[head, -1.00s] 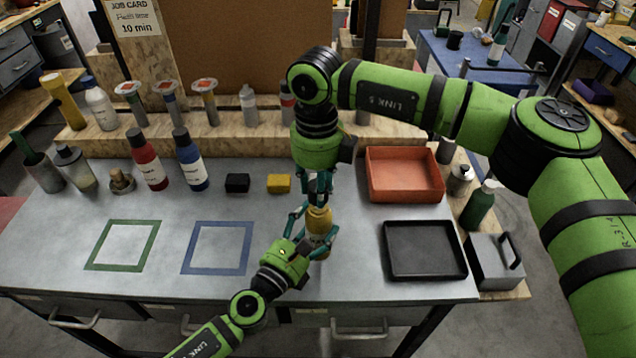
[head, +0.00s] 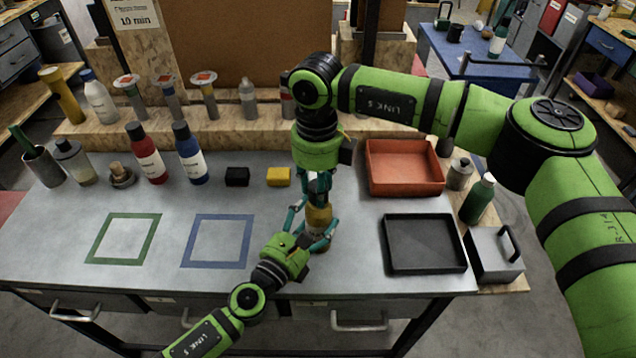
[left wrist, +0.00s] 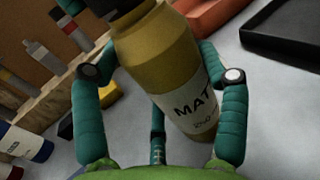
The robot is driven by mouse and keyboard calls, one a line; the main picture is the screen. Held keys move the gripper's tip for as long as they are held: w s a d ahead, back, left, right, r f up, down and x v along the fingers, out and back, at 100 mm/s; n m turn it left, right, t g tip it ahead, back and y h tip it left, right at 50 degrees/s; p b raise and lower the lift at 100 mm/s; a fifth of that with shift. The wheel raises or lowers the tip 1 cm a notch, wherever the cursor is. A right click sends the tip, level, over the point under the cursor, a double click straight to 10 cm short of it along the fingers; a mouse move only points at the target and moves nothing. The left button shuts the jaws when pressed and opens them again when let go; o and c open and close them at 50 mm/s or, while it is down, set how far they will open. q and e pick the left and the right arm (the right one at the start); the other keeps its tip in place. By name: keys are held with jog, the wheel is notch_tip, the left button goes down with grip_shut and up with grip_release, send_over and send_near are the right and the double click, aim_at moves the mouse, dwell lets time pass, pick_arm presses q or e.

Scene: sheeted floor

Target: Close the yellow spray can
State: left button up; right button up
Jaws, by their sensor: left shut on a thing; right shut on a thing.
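The yellow spray can (head: 319,219) stands upright on the grey bench between my two grippers. In the left wrist view the can (left wrist: 170,70) fills the middle, tilted in the picture, with a white label reading "MAT". My left gripper (head: 316,238) comes from the front left and is shut around the can's body. My right gripper (head: 319,190) points down from above and is shut at the can's top, on what looks like its cap. The fingers hide most of the cap, so I cannot tell whether it is fully seated.
A black block (head: 237,177) and a yellow block (head: 278,177) lie behind. A red tray (head: 404,186) and a black tray (head: 424,270) are at right. Red (head: 147,158) and blue (head: 190,160) bottles stand at back left. Green (head: 92,240) and blue (head: 190,245) outlined squares are empty.

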pick_arm(q)
jog(key=shift+s+f, duration=0.1)
jog(key=shift+f, duration=0.05)
pick_arm(e)
jog(key=shift+f, duration=0.6)
jog(key=o, duration=0.8)
notch_tip(320, 180, up, 12)
jog(key=shift+r, duration=0.1)
pick_arm(q)
jog(key=o, duration=1.5)
jog(key=shift+c, duration=0.2)
jog(key=shift+o, duration=1.4)
